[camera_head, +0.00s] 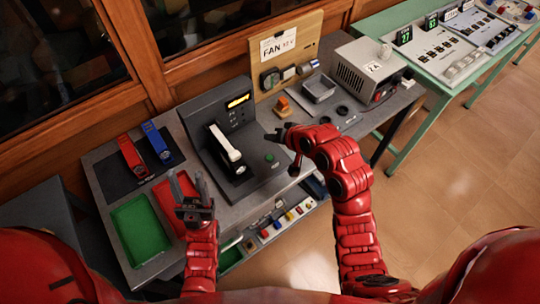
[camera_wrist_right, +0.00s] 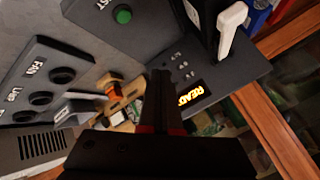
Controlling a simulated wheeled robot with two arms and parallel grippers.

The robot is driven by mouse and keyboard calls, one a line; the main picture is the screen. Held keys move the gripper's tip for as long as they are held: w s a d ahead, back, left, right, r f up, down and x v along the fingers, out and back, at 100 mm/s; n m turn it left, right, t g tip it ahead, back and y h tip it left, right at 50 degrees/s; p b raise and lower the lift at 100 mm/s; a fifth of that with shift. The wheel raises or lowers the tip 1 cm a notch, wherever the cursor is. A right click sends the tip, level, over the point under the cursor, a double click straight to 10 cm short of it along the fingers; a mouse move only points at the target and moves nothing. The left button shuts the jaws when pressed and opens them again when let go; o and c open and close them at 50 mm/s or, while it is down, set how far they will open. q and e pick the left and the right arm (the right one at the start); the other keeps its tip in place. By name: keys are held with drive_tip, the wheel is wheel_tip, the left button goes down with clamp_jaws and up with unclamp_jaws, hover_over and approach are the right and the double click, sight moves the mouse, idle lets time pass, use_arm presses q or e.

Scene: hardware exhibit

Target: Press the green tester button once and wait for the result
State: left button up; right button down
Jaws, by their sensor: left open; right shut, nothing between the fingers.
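The dark grey tester (camera_head: 240,120) stands on the bench with a white lever (camera_head: 224,142) and a lit yellow display. In the right wrist view the display (camera_wrist_right: 190,93) seems to read "READY". The green button (camera_head: 269,157) sits on the tester's low front plate; in the right wrist view it shows as a green dome (camera_wrist_right: 123,15). My right gripper (camera_head: 275,137) is shut and empty, above and just beyond the button, apart from it. My left gripper (camera_head: 201,182) is open and empty, upright over the red tray's right side.
A red tray (camera_head: 166,206) and a green tray (camera_head: 140,228) lie left of the tester, with red (camera_head: 131,157) and blue (camera_head: 157,142) tools behind. A fan board (camera_head: 290,48), an orange part (camera_head: 283,106) and a grey power box (camera_head: 366,68) stand at the right.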

sight(270, 158)
drive_tip(key=shift+a+f+b, duration=0.1)
drive_tip(key=shift+f+b, duration=2.3)
drive_tip(key=shift+f, duration=2)
drive_tip(key=shift+f, duration=0.1)
drive_tip(key=shift+f, duration=0.35)
drive_tip(key=shift+f+b, duration=0.45)
drive_tip(key=shift+b, duration=0.1)
drive_tip(key=shift+r, duration=0.1)
drive_tip(key=shift+r+p, duration=0.45)
drive_tip(key=shift+r, duration=0.35)
